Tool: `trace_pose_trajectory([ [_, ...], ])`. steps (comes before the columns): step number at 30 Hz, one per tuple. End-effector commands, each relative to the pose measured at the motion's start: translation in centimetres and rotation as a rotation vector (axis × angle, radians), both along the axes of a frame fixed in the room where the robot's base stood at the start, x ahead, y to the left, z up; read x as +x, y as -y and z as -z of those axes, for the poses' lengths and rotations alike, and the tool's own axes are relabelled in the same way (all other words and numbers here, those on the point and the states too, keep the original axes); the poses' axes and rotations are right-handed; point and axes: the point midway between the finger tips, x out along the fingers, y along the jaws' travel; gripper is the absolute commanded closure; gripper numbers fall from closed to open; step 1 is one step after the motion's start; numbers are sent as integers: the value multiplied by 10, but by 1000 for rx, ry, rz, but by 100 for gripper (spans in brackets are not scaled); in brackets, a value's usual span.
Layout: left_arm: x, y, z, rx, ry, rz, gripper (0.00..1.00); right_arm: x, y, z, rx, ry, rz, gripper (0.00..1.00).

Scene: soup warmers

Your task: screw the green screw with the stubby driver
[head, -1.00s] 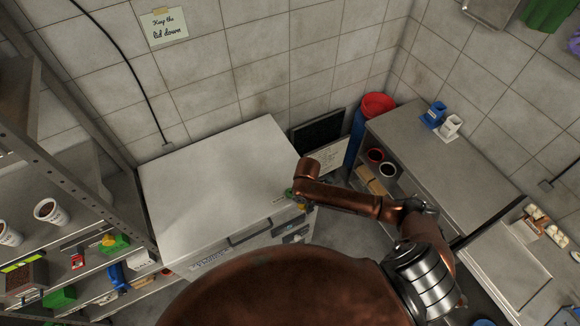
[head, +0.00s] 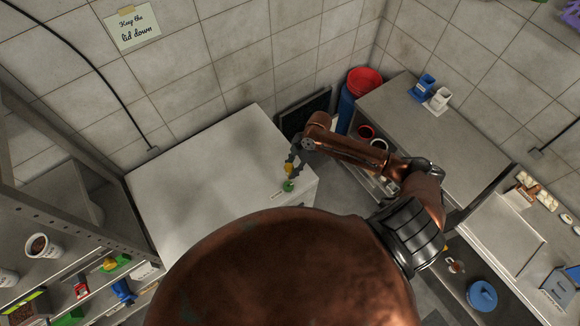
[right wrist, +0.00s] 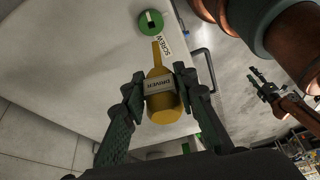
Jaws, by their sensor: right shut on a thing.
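My right gripper (head: 292,158) is shut on the stubby driver (right wrist: 160,98), which has a yellow handle labelled DRIVER. In the head view the driver (head: 289,168) is small, just above the green screw (head: 288,186) on the white lid's near right part. In the right wrist view the slotted green screw (right wrist: 150,22) lies ahead of the driver's tip, beside a SCREW label (right wrist: 165,44). A gap shows between tip and screw there. My left gripper (right wrist: 263,84) shows small at the right of the right wrist view; its jaw state is unclear.
The white chest (head: 205,175) has a broad bare top. A counter (head: 430,130) with blue and white holders stands right, beside a red-topped blue bin (head: 364,82). Shelving (head: 60,225) with cups and small items stands left. A dark handle (right wrist: 204,65) sticks out from the chest front.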

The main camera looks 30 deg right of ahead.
Motion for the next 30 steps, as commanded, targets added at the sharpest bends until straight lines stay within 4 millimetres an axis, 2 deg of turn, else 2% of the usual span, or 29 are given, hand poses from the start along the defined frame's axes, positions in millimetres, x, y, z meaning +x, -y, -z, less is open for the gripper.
trace_pose_trajectory([
  [3, -18, -1, 1, 1, -23, -5, 60, 2, -1, -1, -1, 2, -5, 98],
  [6, -23, -1, 2, 2, -29, -6, 60, 2, 0, -4, -4, 3, -6, 98],
  [10, -15, -1, 7, 1, -20, -4, 60, 1, 0, 6, -2, 0, -4, 98],
  [17, 11, 0, 14, 0, 13, 2, 60, 1, 0, 24, -3, 1, -3, 98],
  [25, 6, 0, 25, 0, 6, 2, 60, 0, 1, 45, -3, 0, -2, 98],
  [30, -3, -1, 24, 1, -4, 0, 60, 0, 1, 42, -3, 1, -1, 98],
])
